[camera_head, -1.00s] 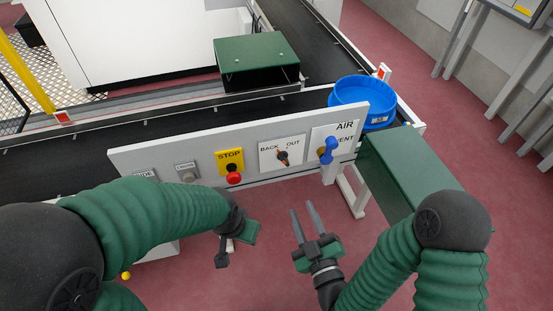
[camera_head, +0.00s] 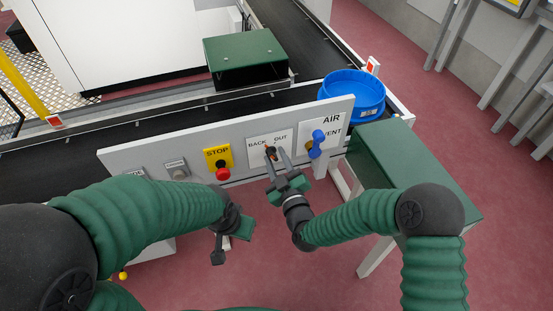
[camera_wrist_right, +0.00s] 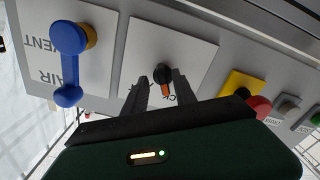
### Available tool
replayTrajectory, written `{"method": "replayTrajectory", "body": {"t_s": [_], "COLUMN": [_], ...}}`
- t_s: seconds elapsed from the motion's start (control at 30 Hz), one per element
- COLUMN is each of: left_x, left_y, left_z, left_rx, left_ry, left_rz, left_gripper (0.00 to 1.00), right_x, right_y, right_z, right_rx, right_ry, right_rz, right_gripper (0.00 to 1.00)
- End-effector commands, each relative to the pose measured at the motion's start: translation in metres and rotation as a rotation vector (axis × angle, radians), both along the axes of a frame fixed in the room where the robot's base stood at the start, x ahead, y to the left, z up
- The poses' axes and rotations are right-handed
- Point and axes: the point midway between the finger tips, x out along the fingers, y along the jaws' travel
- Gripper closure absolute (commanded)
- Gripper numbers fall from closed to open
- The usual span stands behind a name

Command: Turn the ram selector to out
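The ram selector (camera_head: 270,153) is a black knob with an orange pointer on a white plate lettered BACK and OUT. In the right wrist view the knob (camera_wrist_right: 162,74) shows its orange pointer toward the BACK lettering, which is partly hidden by a finger. My right gripper (camera_head: 275,158) is open in front of the plate. Its fingertips are on either side of the knob; the right wrist view also shows the two fingers (camera_wrist_right: 160,84) apart, and I cannot tell whether they touch it. My left gripper (camera_head: 230,238) hangs low in front of the panel, seen from behind.
The grey panel (camera_head: 140,160) also carries a red stop button (camera_head: 222,173) on yellow, left of the selector, and a blue AIR/VENT lever (camera_head: 317,143) close on its right.

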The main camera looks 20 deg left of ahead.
Motion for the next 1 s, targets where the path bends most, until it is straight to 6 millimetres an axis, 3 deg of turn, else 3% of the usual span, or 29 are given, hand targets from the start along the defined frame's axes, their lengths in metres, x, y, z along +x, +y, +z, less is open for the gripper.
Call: {"method": "replayTrajectory", "body": {"t_s": [0.1,0.37,1.0], "left_x": [0.0,0.0,-0.0001], "left_y": [0.0001,0.0003,0.0002], "left_z": [0.0,0.0,-0.0033], "left_rx": [0.0,0.0,0.0], "left_ry": [0.0,0.0,0.0], "left_rz": [0.0,0.001,0.001], "left_gripper": [0.64,0.64,0.64], "right_x": [-0.0004,-0.0009,-0.0025], "right_y": [0.0006,0.0006,-0.0001], "right_z": [0.0001,0.0,-0.0032], "right_rx": [0.0,0.001,0.055], "right_ry": [0.0,0.0,0.045], "right_rz": [0.001,0.001,0.002], "right_gripper": [0.69,1.0,1.0]}}
